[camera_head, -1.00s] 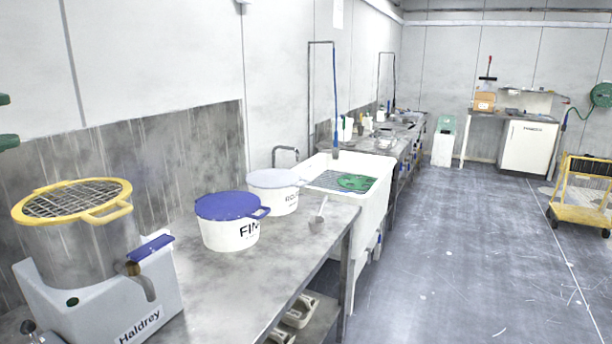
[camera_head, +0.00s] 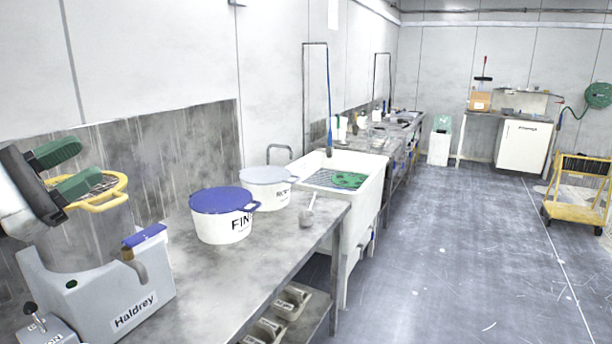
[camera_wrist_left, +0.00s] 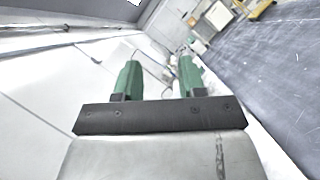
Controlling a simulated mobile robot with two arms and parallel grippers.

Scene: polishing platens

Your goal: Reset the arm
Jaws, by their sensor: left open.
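My left gripper (camera_head: 70,170) comes in from the left edge in the head view, in front of and above the yellow-rimmed mesh top (camera_head: 108,190) of the grey Haldrey machine (camera_head: 110,290). Its two green fingers are apart with nothing between them. In the left wrist view the same gripper (camera_wrist_left: 158,80) shows its green fingers spread and empty, facing along the wall and room. The gripper hides part of the mesh top. My right gripper is in neither view.
A blue-lidded tub (camera_head: 222,218) and a white-lidded tub (camera_head: 267,188) stand on the steel bench (camera_head: 245,255), with a scoop (camera_head: 308,212) beside them. A white sink (camera_head: 365,195) adjoins. Open floor (camera_head: 450,250) lies right, with a yellow cart (camera_head: 575,212) beyond.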

